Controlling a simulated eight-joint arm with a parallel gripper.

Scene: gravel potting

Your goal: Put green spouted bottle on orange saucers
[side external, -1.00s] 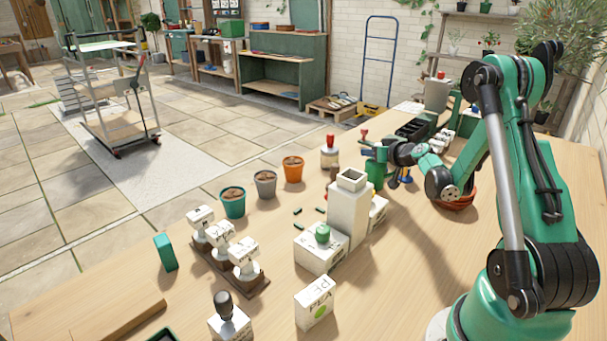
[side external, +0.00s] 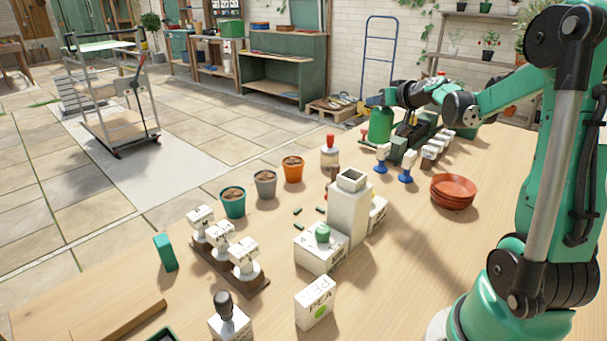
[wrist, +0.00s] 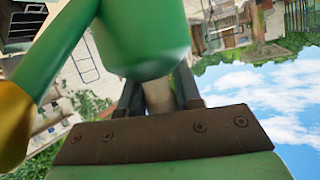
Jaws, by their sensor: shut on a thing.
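My gripper (side external: 388,99) is shut on the green spouted bottle (side external: 380,125) and holds it upright, apparently above the far part of the bench. In the wrist view the bottle (wrist: 142,40) fills the upper middle beyond my fingers (wrist: 160,93). Its green spout runs down the left side to a yellow-orange tip (wrist: 14,125). The orange saucers (side external: 453,191) sit stacked on the bench, nearer the camera and to the right of the bottle. Nothing stands on them.
Blue-based stamps (side external: 406,166) stand between the bottle and saucers. A dark tray (side external: 417,128) and white-topped items (side external: 436,148) are behind. A tall white block (side external: 348,207) and potted soil (side external: 292,169) stand left of the saucers. Bench around the saucers is mostly clear.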

